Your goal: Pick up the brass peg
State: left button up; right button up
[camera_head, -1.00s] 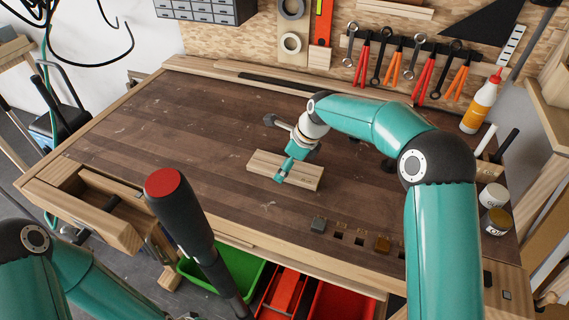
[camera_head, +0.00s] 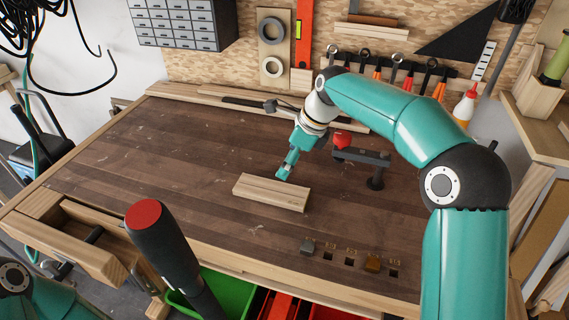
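The brass peg (camera_head: 372,263) looks like a small brown-gold block at the front right of the workbench (camera_head: 150,150), in a row of small dark holes. A similar grey peg (camera_head: 307,246) stands to its left in the same row. My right gripper (camera_head: 284,174) is teal and points down by the back edge of a pale wooden block (camera_head: 270,193), left of and behind the brass peg and well apart from it. Its fingers overlap in this view, so I cannot tell its opening. My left gripper is out of view.
A dark clamp with a red part (camera_head: 360,157) stands on the bench behind the pegs, partly beside my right forearm. A glue bottle (camera_head: 465,106) is at the back right. Green (camera_head: 231,288) and red bins lie below the front edge.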

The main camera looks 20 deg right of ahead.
aim_at(372, 264)
jog(key=k, duration=1)
